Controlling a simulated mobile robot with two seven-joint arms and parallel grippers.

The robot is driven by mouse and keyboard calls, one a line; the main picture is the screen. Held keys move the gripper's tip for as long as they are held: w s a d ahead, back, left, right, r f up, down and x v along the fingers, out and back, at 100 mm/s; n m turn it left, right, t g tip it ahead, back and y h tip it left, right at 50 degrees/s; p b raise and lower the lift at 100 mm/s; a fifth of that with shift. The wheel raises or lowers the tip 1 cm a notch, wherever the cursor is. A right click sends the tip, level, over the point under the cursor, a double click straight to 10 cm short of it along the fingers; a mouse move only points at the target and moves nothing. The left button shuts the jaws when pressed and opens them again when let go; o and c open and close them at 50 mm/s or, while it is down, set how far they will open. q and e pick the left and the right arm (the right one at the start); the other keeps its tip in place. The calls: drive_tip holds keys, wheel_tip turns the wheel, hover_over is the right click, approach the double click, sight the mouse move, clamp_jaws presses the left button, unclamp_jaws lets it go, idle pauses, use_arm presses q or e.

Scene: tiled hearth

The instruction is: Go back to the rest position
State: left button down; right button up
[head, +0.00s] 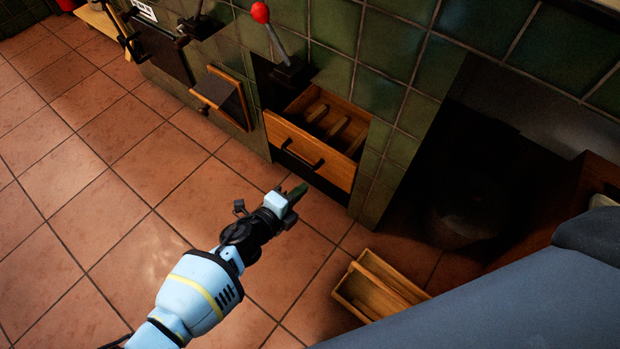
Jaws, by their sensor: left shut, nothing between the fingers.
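My left gripper (292,194) is shut and empty. It is at the end of my light blue left arm, which comes in from the lower left over the tiled floor. The gripper is in front of an open wooden drawer (290,142) with a dark handle, and it looks apart from it. The drawer has wooden dividers inside. My right gripper is not in the picture.
A lever with a red knob (260,13) stands above the drawer. A small wooden door (221,97) hangs open to its left. A wooden box (370,296) stands on the floor at the lower middle. The tiled floor (80,180) at the left is clear.

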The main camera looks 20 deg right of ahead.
use_arm(q)
drive_tip(key=shift+s+a+r, duration=0.1)
drive_tip(key=shift+s+a, duration=0.25)
drive_tip(key=shift+a, duration=0.1)
